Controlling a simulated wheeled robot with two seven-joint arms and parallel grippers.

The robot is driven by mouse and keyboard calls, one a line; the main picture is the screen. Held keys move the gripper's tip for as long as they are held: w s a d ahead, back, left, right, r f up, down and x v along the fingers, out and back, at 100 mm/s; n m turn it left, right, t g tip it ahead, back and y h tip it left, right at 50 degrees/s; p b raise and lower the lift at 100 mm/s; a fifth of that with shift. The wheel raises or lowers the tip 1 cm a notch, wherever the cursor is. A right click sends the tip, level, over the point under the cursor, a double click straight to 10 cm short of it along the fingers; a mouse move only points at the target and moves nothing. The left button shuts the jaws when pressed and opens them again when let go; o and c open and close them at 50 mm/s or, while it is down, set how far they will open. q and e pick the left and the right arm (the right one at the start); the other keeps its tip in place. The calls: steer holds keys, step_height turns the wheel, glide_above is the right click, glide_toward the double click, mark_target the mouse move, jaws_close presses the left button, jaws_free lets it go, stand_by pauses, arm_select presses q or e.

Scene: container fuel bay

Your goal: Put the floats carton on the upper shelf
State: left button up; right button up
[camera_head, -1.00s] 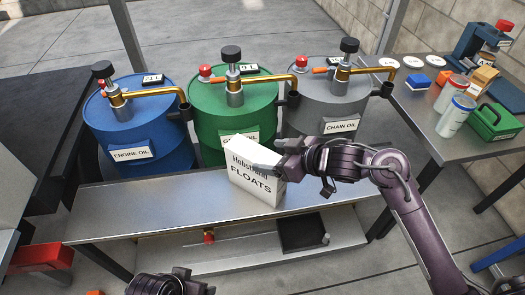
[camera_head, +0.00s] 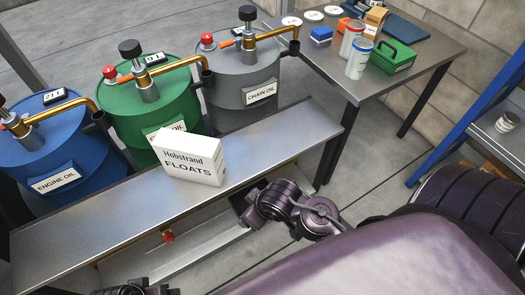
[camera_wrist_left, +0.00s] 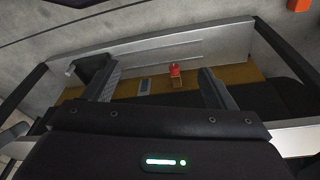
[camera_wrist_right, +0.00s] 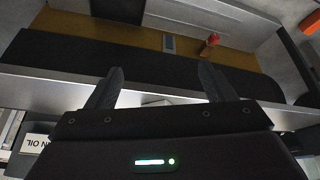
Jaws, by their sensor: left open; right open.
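The white floats carton (camera_head: 190,163) stands upright on the metal bench (camera_head: 90,218), in front of the green drum, with its printed face toward me. Neither gripper touches it. My right gripper (camera_head: 250,208) is low by the front edge of the bench, right of and below the carton. Its fingers are open and empty in the right wrist view (camera_wrist_right: 160,88). My left gripper (camera_head: 138,290) is partly cut off at the bottom of the head view. Its fingers are open and empty in the left wrist view (camera_wrist_left: 158,90). A blue-framed rack (camera_head: 462,120) with shelf boards stands at the right.
Blue (camera_head: 50,150), green (camera_head: 150,105) and grey (camera_head: 240,75) oil drums stand behind the bench. A side table (camera_head: 420,80) holds cans and a green box (camera_head: 392,57). A can (camera_head: 507,121) stands on the rack. A red knob (camera_head: 167,237) shows under the bench.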

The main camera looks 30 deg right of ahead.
steer(key=shift+o, duration=1.3)
steer(key=s+a+f+g, duration=0.1)
steer(key=s+f+g, duration=0.1)
steer(key=s, duration=0.4)
steer(key=shift+s+a+f+m+g, duration=0.15)
steer(key=shift+s+m+g, duration=0.15)
steer(key=shift+g, duration=0.1)
steer(key=n+t+y+p, duration=0.2)
steer(key=n+t+y, duration=0.15)
steer(key=t, duration=0.45)
glide_toward(188, 142)
steer(key=f, duration=0.1)
steer(key=d, duration=0.1)
steer(key=f+m, duration=0.1)
steer(key=shift+w+d+f+y, duration=0.2)
steer(key=shift+w+f+y, duration=0.05)
steer(key=shift+w+f, duration=0.1)
steer(key=shift+w+a+r+n+y, duration=0.25)
steer(key=shift+a+r+n+y, duration=0.15)
steer(key=shift+y, duration=0.3)
steer(key=b+x, duration=0.1)
steer(key=x, duration=0.2)
steer(key=shift+w, duration=0.1)
steer(key=b+x, duration=0.1)
steer(key=x, duration=0.3)
steer(key=shift+w+a+f, duration=0.15)
steer(key=shift+w+a, duration=0.05)
steer(key=shift+a, duration=0.1)
jaws_close()
